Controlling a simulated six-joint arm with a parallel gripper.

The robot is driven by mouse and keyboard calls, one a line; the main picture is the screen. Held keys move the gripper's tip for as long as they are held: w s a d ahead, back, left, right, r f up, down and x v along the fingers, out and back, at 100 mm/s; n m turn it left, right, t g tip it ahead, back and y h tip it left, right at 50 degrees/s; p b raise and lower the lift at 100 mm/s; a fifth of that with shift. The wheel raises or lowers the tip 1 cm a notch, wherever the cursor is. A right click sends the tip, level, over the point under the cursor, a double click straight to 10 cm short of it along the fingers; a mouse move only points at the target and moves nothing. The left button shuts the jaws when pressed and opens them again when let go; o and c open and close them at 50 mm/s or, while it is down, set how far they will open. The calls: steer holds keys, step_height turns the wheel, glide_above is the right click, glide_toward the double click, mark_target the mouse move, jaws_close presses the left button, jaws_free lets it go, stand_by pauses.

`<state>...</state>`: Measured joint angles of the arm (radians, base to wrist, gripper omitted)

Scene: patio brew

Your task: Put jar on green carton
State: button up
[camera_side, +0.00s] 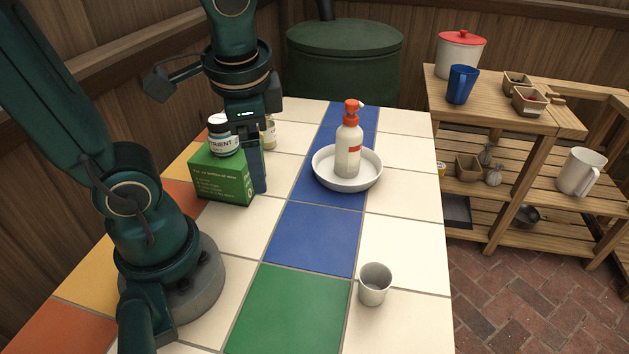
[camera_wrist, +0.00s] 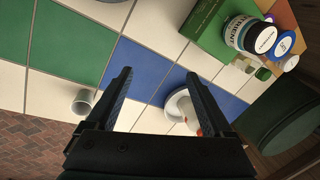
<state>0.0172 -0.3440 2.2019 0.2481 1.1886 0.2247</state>
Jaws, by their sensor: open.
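The jar (camera_side: 224,140), with a dark rim and a label ending "TRIENT", appears to stand upright on top of the green carton (camera_side: 222,180) in the side view. In the wrist view the jar (camera_wrist: 241,34) overlaps the edge of the carton (camera_wrist: 205,22) at the upper right. My gripper (camera_side: 258,186) points down just right of the carton and partly covers its edge. In the wrist view my gripper (camera_wrist: 160,86) is open, with nothing between its fingers. Whether a finger touches the carton cannot be told.
A small pale bottle (camera_side: 269,133) stands behind my gripper. A white dish (camera_side: 327,180) holds a white pump bottle (camera_side: 348,152) with an orange-red top. A grey cup (camera_side: 375,284) stands at the front right. The tiles between cup and carton are clear.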

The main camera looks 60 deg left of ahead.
steer(key=d+n+t+h, duration=0.2)
steer(key=d+t, duration=0.1)
steer(key=d+r+n+t, duration=0.1)
steer(key=shift+d+n+h, duration=0.4)
